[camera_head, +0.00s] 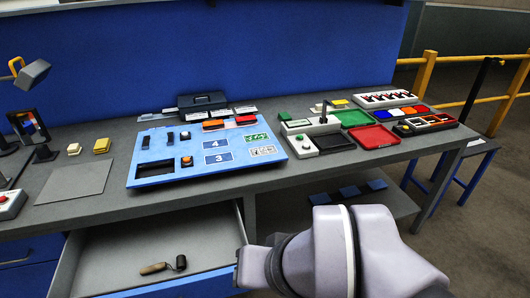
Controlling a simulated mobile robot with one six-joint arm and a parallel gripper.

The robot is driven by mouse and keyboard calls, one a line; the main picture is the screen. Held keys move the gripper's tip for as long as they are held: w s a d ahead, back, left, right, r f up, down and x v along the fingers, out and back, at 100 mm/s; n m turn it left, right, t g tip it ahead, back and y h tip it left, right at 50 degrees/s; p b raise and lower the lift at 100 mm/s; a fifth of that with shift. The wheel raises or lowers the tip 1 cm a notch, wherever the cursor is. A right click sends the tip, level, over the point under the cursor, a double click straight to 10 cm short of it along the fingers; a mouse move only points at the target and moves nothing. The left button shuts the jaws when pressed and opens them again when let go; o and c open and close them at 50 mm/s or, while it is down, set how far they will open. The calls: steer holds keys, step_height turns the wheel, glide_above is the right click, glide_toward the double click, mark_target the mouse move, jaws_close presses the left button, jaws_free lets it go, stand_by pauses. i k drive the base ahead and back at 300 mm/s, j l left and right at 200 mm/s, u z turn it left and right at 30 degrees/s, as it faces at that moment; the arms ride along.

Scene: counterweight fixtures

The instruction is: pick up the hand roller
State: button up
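The hand roller (165,266) lies in the open drawer (112,246) below the worktop. It has a brown handle on its left and a dark roller head on its right. It lies on the bare drawer floor, clear of the walls that show. My arm enters at the bottom right, and its pale, thick links are right of the drawer. A dark part of my arm is close to the drawer's right side. My gripper's fingertips do not show, so I cannot see their state.
Above the drawer, the grey worktop (120,204) overhangs its back. On it are a blue panel (150,191), a red tray (373,137) and a grey mat (75,182). A blue wall (200,50) stands behind. Yellow rails (428,75) are at right.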

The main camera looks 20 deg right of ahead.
mark_target(181, 259)
steer(key=i+j+z, duration=0.15)
steer(key=j, duration=0.2)
steer(key=i+j+z, duration=0.15)
steer(key=j, duration=0.25)
steer(key=i+j+z, duration=0.15)
steer(key=j, duration=0.25)
steer(key=i+j+z, duration=0.15)
steer(key=j, duration=0.25)
steer(key=j+z, duration=0.15)
steer(key=j, duration=0.25)
steer(key=i, duration=0.05)
